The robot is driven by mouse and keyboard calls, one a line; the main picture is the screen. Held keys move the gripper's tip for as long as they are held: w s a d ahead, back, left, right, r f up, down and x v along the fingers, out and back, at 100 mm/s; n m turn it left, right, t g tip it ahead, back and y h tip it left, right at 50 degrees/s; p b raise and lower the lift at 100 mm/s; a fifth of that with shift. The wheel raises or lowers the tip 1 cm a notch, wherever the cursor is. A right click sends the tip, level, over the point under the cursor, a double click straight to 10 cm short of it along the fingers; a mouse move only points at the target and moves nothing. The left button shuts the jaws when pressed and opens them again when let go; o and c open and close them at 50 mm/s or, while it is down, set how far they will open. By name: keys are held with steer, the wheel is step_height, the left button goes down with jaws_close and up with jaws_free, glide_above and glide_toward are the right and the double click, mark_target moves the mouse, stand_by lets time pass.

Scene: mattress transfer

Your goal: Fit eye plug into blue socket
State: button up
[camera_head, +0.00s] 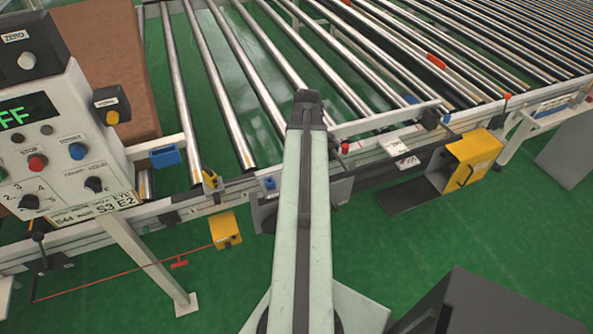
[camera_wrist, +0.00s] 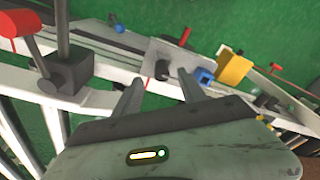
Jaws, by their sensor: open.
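My gripper (camera_wrist: 160,78) is open in the wrist view, its two fingers apart over the conveyor rail. A small dark part (camera_wrist: 162,70) shows between the fingertips against a grey plate; I cannot tell whether it is the eye plug or whether the fingers touch it. A small blue socket (camera_wrist: 204,75) sits on the rail just right of the fingers, beside a yellow box. A blue socket (camera_head: 269,183) also shows in the head view, left of my arm. My arm hides the gripper in the head view.
Metal rollers (camera_head: 245,90) fill the space behind the rail. A control panel (camera_head: 60,140) stands at left. A yellow box (camera_head: 225,230) hangs below the rail with a red cord. A larger yellow housing (camera_head: 474,155) is at right. A red-knobbed lever (camera_wrist: 25,25) shows in the wrist view.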

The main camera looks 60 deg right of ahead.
steer(key=f+b, duration=0.5)
steer(key=shift+w+a+f, duration=0.1)
steer(key=shift+w+f, duration=0.1)
steer(key=shift+w, duration=0.1)
steer(key=shift+r, duration=0.2)
jaws_close()
step_height(320, 180, up, 10)
steer(key=p, duration=1)
steer(key=shift+r, duration=0.15)
steer(key=shift+s, duration=0.1)
